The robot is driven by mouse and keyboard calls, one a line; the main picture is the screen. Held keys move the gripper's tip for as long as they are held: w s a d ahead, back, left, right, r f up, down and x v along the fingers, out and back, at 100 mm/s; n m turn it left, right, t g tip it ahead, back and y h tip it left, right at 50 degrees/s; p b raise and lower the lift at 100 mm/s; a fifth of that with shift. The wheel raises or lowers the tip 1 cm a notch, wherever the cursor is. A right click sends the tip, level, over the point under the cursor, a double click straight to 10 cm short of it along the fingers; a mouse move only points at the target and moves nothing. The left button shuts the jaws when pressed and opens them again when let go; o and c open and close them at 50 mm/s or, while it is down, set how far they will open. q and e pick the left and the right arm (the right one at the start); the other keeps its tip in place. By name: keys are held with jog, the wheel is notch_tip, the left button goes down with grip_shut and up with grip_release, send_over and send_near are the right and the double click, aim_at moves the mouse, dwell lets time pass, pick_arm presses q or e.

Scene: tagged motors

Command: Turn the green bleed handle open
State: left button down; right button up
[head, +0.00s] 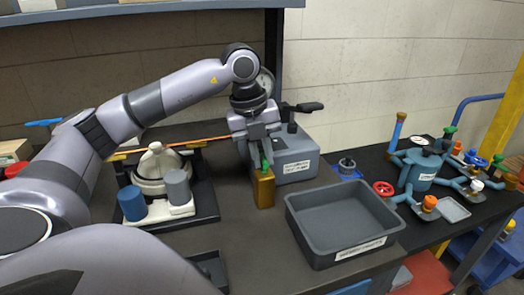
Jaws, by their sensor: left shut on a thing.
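The green bleed handle (266,165) shows as a small green piece on top of a brass-coloured block (263,189), at the front left corner of a grey-blue box with a white label (297,158). My left gripper (264,150) reaches down over it from above and is shut on the green handle. The fingers hide most of the handle, so its exact angle cannot be told. My right gripper is not in view.
An empty grey tray (318,258) lies to the right of the brass block. A white domed part (158,168) with blue and grey cylinders stands at the left. A blue manifold (418,172) with coloured valves stands at the right. Bare dark bench (245,235) shows in front.

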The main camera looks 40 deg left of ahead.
pick_arm(q)
jog(key=shift+r+n, duration=0.1)
jog(key=shift+n, duration=0.8)
jog(key=c, duration=1.1)
grip_release()
jog(key=shift+c, duration=0.2)
notch_tip(320, 180, up, 7)
jog(key=s, duration=0.1)
jog(key=shift+a, duration=0.3)
jog(key=shift+s+d, duration=0.1)
jog(key=shift+s, duration=0.05)
